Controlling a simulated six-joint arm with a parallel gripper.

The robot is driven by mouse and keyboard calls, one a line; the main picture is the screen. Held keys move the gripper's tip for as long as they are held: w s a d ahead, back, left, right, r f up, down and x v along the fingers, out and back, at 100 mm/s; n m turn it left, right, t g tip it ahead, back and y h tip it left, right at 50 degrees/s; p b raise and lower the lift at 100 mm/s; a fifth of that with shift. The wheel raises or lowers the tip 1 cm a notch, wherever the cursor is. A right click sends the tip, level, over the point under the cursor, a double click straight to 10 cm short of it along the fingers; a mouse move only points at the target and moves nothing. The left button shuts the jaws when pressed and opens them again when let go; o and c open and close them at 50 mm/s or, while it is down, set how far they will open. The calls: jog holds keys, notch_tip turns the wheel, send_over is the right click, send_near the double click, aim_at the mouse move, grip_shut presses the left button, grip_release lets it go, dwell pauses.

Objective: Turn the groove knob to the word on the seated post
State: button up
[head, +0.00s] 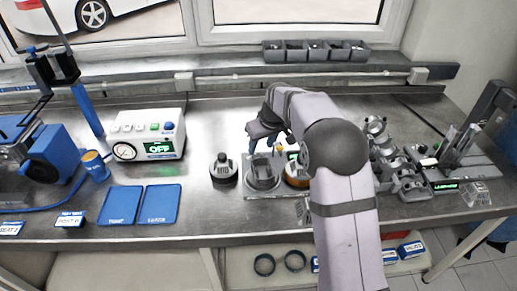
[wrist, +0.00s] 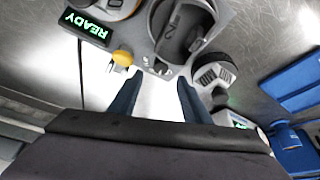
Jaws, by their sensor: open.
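In the head view my gripper (head: 258,138) is behind the holder (head: 263,175).
A yellow button (wrist: 122,58) and a green READY display (wrist: 87,27) are beside the knob. A white box (head: 150,132) reads OFF. Blue mats (head: 140,204) lie left; metal fixtures stand right.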

aim_at(256, 156)
jog(key=shift+w+a+f+m+p, duration=0.2)
jog(key=shift+w+f+m+p, duration=0.2)
jog(key=shift+f+p, duration=0.5)
jog(key=shift+w+a+f+m+p, duration=0.25)
jog(key=shift+w+f+p, duration=0.2)
jog(key=shift+f, duration=0.85)
jog(key=shift+w+a+f+m+p, duration=0.2)
jog(key=shift+w+f+m+p, duration=0.2)
jog(key=shift+f+p, duration=0.5)
jog(key=shift+f, duration=0.2)
jog(key=c, duration=1)
jog(key=shift+b, duration=0.4)
